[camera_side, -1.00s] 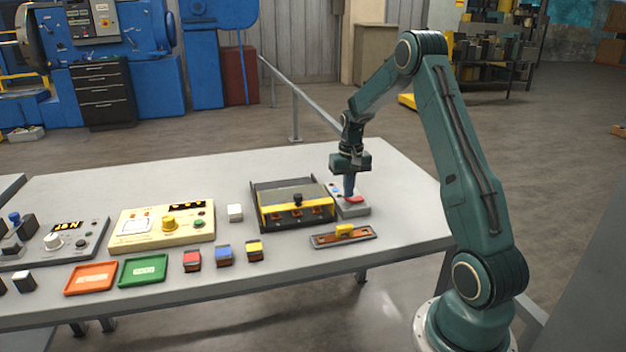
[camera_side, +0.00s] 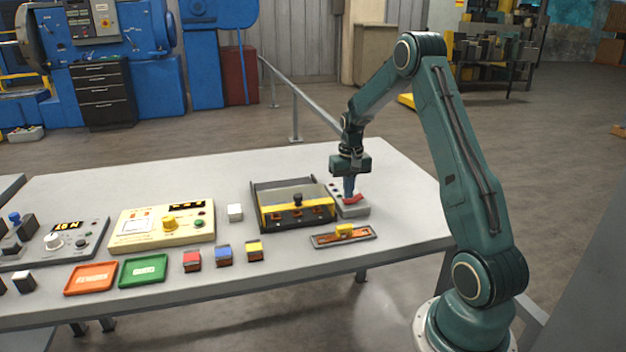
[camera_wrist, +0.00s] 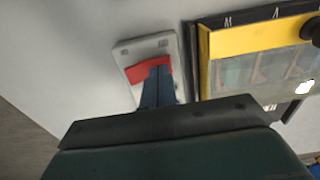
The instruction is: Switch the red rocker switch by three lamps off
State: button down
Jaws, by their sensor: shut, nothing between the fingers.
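The red rocker switch (camera_side: 357,197) sits on a small grey box at the right of the table. In the side view its right end looks raised. It also shows as a red patch in the wrist view (camera_wrist: 140,73). The lamps (camera_side: 336,190) are small dots on the box, left of my fingers, and look dark. My gripper (camera_side: 349,197) points down with its fingers shut and empty. The fingertips are at the rocker and appear to touch it. They hide part of it in both views.
A yellow-fronted box (camera_side: 293,208) with a clear lid stands close left of the switch. A slider plate (camera_side: 318,242) with a yellow knob lies in front. Coloured blocks, trays and a cream panel (camera_side: 140,228) stand farther left. The table behind the switch is clear.

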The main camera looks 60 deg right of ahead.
aim_at(347, 201)
notch_tip(347, 201, up, 7)
dwell(1.0)
jog(key=shift+f, duration=0.1)
jog(key=s+a+r+n+t+h, duration=0.1)
jog(key=s+a+r+n, duration=0.1)
jog(key=a+r, duration=0.65)
jog(key=s+a+r+n+t, duration=0.2)
jog(key=a+r, duration=0.3)
jog(key=a, duration=0.6)
jog(key=s+a+n+t+y, duration=0.1)
jog(key=s+a+n, duration=0.4)
jog(key=s+a, duration=0.8)
jog(key=shift+s+a+t, duration=0.15)
jog(key=shift+s+t, duration=0.65)
jog(key=shift+s, duration=0.05)
